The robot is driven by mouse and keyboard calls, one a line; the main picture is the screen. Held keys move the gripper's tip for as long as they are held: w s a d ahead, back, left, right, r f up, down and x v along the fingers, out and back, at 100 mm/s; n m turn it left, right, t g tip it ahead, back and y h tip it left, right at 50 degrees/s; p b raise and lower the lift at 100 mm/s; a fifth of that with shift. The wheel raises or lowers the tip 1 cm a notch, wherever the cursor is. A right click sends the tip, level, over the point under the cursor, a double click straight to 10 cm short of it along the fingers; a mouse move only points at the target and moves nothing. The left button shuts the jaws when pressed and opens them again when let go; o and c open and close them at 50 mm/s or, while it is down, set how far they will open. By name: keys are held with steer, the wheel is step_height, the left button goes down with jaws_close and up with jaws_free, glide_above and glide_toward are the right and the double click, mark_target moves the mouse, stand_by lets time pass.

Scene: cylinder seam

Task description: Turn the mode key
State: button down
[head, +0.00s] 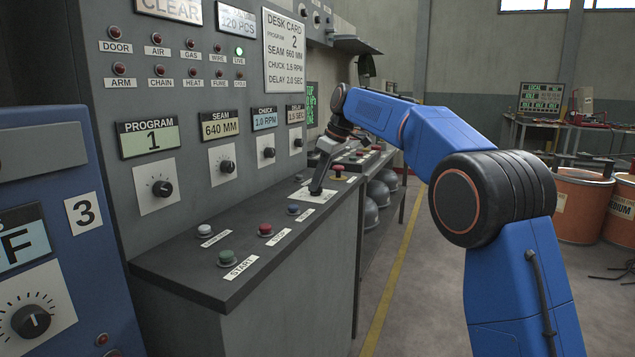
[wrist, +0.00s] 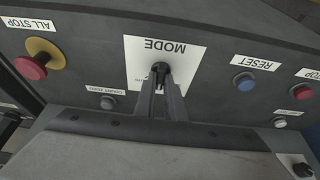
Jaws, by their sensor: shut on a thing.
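The mode key (wrist: 160,69) is a small black key standing on a white plate lettered MODE (wrist: 185,54), which appears upside down in the wrist view. My gripper (wrist: 162,84) has its two grey fingers closed on the key. In the head view my gripper (head: 317,184) reaches down onto the pale mode plate (head: 323,199) on the desk shelf. The fingers hide part of the key and some of the small print on the plate, so I cannot read which position the key points to.
A blue reset button (wrist: 244,81) and a red all-stop button on a yellow collar (wrist: 36,63) flank the plate. Green start (head: 226,257) and red (head: 265,229) buttons sit nearer on the shelf. The upright panel (head: 200,110) rises behind; open floor lies right.

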stand_by(0.3)
steer(key=c, duration=1.8)
jaws_free()
steer(key=shift+r, duration=0.1)
steer(key=shift+v, duration=8.6)
steer(key=shift+d, duration=0.15)
